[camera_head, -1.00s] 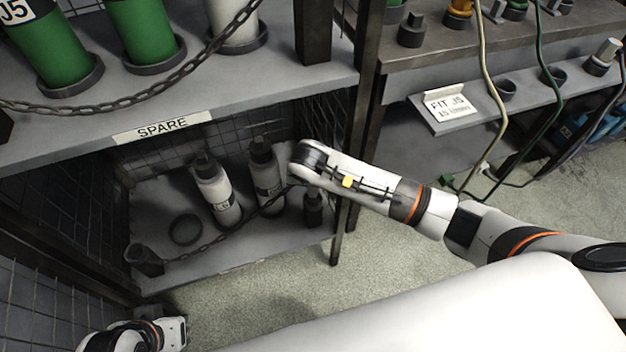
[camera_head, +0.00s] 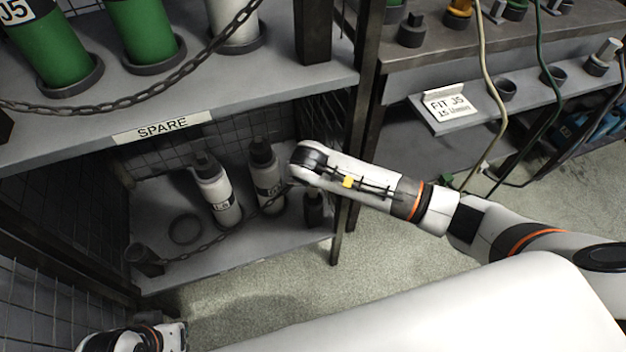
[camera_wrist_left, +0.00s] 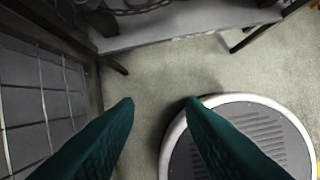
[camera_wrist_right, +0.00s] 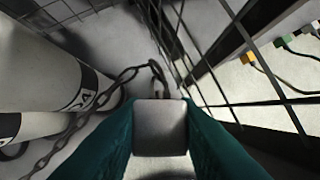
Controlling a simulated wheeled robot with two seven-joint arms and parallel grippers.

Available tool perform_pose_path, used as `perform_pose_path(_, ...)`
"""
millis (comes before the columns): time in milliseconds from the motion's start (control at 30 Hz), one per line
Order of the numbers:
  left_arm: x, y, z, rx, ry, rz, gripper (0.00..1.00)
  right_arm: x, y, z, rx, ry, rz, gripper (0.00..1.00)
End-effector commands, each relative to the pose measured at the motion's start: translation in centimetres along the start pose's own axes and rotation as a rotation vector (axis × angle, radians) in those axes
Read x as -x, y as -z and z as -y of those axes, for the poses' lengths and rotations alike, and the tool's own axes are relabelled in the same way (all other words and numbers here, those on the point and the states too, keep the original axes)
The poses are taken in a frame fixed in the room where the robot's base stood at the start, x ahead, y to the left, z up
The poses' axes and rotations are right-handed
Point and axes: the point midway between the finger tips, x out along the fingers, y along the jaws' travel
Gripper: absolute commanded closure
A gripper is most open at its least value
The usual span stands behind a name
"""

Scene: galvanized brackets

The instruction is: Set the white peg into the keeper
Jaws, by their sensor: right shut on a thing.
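My left gripper (camera_wrist_left: 160,102) is open and empty above the floor.
Two white bottles (camera_head: 217,195) (camera_head: 268,180) with dark caps and a dark ring (camera_head: 185,229) are on the lower shelf (camera_head: 215,258). A small dark object (camera_head: 313,208) is at its right end. Wire mesh (camera_wrist_right: 235,60) and a post are close to my right gripper.

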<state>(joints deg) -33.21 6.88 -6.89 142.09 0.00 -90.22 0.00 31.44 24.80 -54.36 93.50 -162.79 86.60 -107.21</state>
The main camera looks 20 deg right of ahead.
Motion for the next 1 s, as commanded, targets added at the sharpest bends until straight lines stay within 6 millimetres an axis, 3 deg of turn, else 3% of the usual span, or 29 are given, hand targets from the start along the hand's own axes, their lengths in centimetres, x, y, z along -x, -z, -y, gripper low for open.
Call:
perform_pose_path(433, 0.0, 0.0, 0.0, 0.000, 0.000, 0.001, 0.64, 0.0, 0.1, -0.1, 0.000, 0.000, 0.001, 1.00)
perform_pose_path(1000, -0.3, -1.9, 0.2, -0.003, 0.003, 0.099, 0.64, -0.6, 0.3, 0.0, 0.000, 0.000, 0.000, 1.00)
